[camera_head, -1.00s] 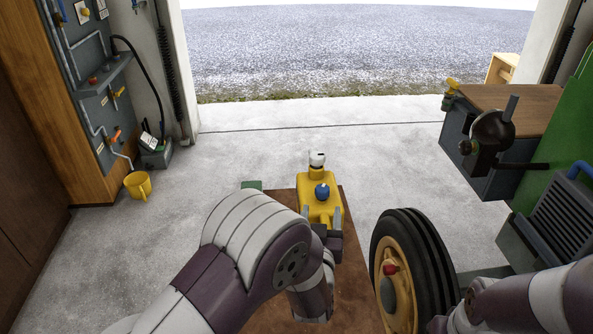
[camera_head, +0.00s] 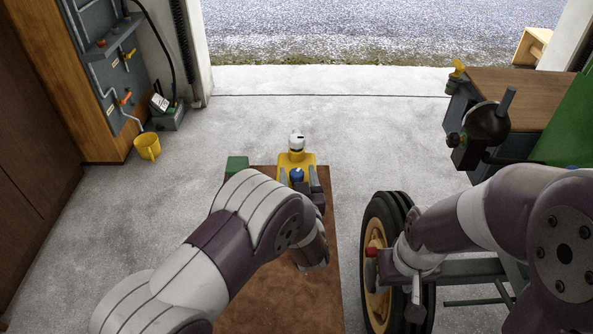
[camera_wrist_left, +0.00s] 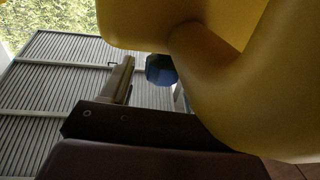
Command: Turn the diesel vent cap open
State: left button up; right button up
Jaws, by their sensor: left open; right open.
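A yellow can (camera_head: 304,160) stands on a brown table top (camera_head: 330,260). It has a white cap (camera_head: 296,140) on its far end and a blue cap (camera_head: 297,174) nearer to me, which seems to be the vent cap. My left gripper (camera_head: 298,179) is open, with its fingers either side of the blue cap; I cannot tell whether they touch it. In the left wrist view the blue cap (camera_wrist_left: 160,69) shows beside one finger (camera_wrist_left: 122,80), partly behind the can's yellow handle (camera_wrist_left: 215,85). My right gripper (camera_head: 414,298) hangs open and empty beside the wheel.
A black tyre with a yellow rim (camera_head: 378,235) and a red knob (camera_head: 371,252) stand right of the table. A green box (camera_head: 236,164) sits at the table's far left. Open concrete floor lies beyond.

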pick_arm(q)
jog(key=shift+w+a, duration=0.15)
jog(key=shift+w, duration=0.55)
jog(key=c, duration=1)
jog(key=shift+n+y, duration=0.4)
jog(key=shift+y, duration=0.1)
jog(key=n+g+y+b, duration=0.1)
jog(key=n+y, duration=0.1)
jog(key=y, duration=0.1)
jog(key=shift+f+y, duration=0.1)
jog(key=shift+y, duration=0.2)
jog(key=shift+n+g+y+b, duration=0.6)
jog(key=shift+n+g+y, duration=0.5)
jog(key=shift+n+y, duration=0.6)
jog(key=shift+y, duration=0.3)
jog(key=o, duration=1)
